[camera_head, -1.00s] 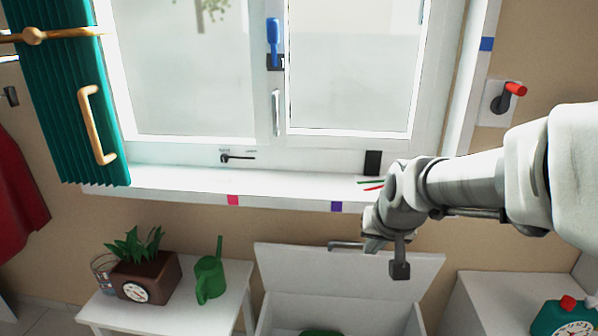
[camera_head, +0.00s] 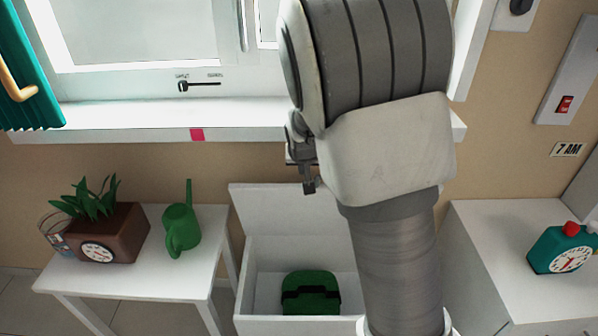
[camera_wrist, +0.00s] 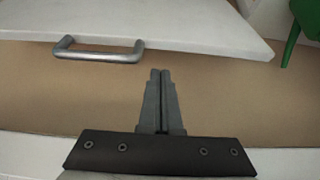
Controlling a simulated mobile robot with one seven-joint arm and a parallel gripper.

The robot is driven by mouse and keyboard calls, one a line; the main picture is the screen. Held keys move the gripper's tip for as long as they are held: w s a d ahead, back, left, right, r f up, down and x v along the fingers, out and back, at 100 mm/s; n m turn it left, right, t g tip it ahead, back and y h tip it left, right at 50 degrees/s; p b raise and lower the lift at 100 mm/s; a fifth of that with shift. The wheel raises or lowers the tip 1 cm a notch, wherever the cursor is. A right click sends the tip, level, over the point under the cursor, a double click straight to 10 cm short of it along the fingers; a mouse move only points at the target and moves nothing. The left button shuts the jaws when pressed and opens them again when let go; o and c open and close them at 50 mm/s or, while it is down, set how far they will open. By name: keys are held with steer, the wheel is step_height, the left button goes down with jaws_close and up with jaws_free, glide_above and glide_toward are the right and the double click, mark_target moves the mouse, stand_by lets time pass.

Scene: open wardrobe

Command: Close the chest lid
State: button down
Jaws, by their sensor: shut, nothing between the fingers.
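The white chest (camera_head: 242,300) stands open below the window, with a green object (camera_head: 311,292) inside. Its lid (camera_head: 285,208) is raised and tilted back towards the wall; my arm covers its right part. In the wrist view the lid's edge (camera_wrist: 200,38) runs across the top, with a metal bar handle (camera_wrist: 98,52) on it. My gripper (camera_wrist: 161,74) is shut and empty, its fingertips over the beige wall area, a little apart from the lid edge and right of the handle. In the head view the gripper is mostly hidden behind my arm.
A side table (camera_head: 180,275) at left holds a brown planter clock (camera_head: 100,235) and a green watering can (camera_head: 182,230). A white cabinet (camera_head: 480,240) at right holds a teal clock (camera_head: 562,250). The window sill (camera_head: 240,115) juts out above the chest.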

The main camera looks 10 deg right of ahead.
steer(key=b+x, duration=0.2)
steer(key=x, duration=0.7)
steer(key=shift+b, duration=0.35)
steer(key=shift+s, duration=0.15)
